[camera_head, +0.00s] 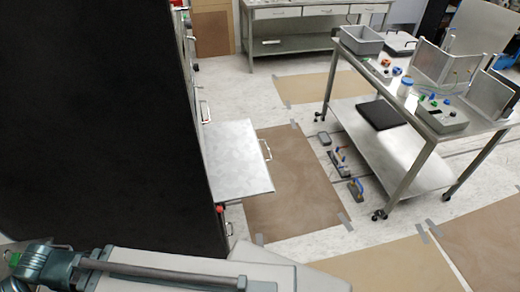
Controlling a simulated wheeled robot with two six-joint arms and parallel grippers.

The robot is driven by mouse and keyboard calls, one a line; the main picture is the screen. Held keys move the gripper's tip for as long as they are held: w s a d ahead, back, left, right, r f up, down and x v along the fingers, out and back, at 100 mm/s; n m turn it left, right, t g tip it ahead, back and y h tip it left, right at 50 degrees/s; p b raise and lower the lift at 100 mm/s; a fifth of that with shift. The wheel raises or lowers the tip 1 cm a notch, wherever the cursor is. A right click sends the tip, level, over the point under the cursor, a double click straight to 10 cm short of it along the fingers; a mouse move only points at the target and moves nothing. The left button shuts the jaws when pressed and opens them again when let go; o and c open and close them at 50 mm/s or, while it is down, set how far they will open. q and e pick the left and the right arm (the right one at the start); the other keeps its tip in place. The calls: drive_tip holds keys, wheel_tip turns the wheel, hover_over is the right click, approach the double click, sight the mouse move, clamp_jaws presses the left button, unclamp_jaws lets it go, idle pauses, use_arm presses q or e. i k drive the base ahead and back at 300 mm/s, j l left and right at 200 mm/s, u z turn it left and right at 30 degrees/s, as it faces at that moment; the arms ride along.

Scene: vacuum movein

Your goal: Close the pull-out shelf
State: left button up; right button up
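The pull-out shelf (236,158) is a flat metal panel. It sticks out to the right from the side of a tall black cabinet (105,120). A small handle (266,150) sits on its outer edge. The shelf is extended over the floor. Part of one of my arms lies across the bottom left, but no gripper fingertips show. Neither gripper is seen near the shelf.
A metal cart (395,165) with a grey bin (361,40) and several small devices stands at the right. A workbench (292,30) is at the back. Brown mats (293,190) lie taped to the floor. Small tools (338,164) lie on the floor beside the cart.

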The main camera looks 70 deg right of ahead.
sight(237, 168)
drive_tip(key=k+l+z, duration=0.1)
drive_tip(key=z, duration=0.3)
drive_tip(key=l+z, duration=0.25)
drive_tip(key=z, duration=0.15)
drive_tip(key=k+l+z, duration=0.25)
drive_tip(key=l, duration=0.7)
drive_tip(key=l+z, duration=0.2)
drive_tip(key=l, duration=0.75)
